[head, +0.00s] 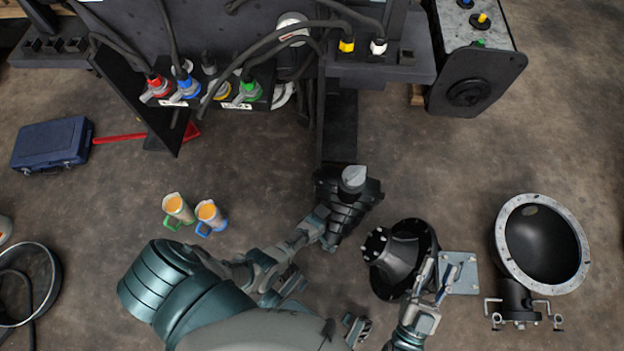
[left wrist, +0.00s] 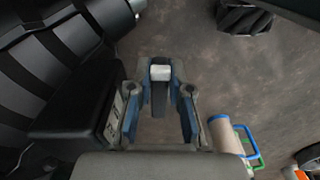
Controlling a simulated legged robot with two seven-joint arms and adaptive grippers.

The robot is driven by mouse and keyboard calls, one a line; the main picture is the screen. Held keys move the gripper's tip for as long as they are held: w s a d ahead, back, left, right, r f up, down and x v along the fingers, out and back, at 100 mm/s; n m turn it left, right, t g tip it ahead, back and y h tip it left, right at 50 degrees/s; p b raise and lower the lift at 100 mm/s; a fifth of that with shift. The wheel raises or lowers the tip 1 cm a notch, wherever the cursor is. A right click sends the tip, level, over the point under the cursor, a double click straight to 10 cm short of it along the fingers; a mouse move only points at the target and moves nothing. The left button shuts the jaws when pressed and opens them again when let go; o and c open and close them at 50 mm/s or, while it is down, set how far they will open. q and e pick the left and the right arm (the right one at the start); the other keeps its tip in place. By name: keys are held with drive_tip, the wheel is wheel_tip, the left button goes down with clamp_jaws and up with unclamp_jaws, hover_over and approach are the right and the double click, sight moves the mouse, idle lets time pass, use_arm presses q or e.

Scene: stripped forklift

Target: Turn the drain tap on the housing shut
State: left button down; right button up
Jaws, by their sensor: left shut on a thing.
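A black ribbed housing (head: 345,212) with a grey cap stands at the middle of the head view. My left gripper (head: 322,226) reaches its lower left side. A black ribbed body (left wrist: 55,75), apparently this housing, fills the left of the left wrist view. There, a dark lever with a pale end, which looks like the drain tap (left wrist: 160,73), lies between the fingers of my left gripper (left wrist: 160,100). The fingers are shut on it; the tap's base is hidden. My right gripper (head: 436,278) is open and empty, in front of a black flanged part (head: 402,262).
Two mugs (head: 178,208) stand on the floor left of my left arm; one also shows in the left wrist view (left wrist: 225,133). A black bell-shaped casing (head: 541,244) is at the right. The forklift frame with hoses and coloured connectors (head: 190,88) is at the back. A blue case (head: 52,145) lies left.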

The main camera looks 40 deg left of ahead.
use_arm(q)
drive_tip(key=shift+w+d+n, duration=0.1)
drive_tip(key=shift+w+n, duration=0.05)
drive_tip(key=shift+n, duration=0.55)
use_arm(e)
drive_tip(key=shift+s+r, duration=0.1)
drive_tip(key=shift+r, duration=0.1)
use_arm(q)
drive_tip(key=shift+w, duration=0.1)
use_arm(e)
drive_tip(key=shift+r+t, duration=0.2)
drive_tip(key=shift+t, duration=0.1)
use_arm(q)
drive_tip(key=c, duration=1.1)
unclamp_jaws()
use_arm(e)
drive_tip(key=shift+f, duration=0.15)
drive_tip(key=shift+s, duration=0.1)
use_arm(q)
wheel_tip(320, 180, up, 12)
drive_tip(key=shift+f, duration=0.1)
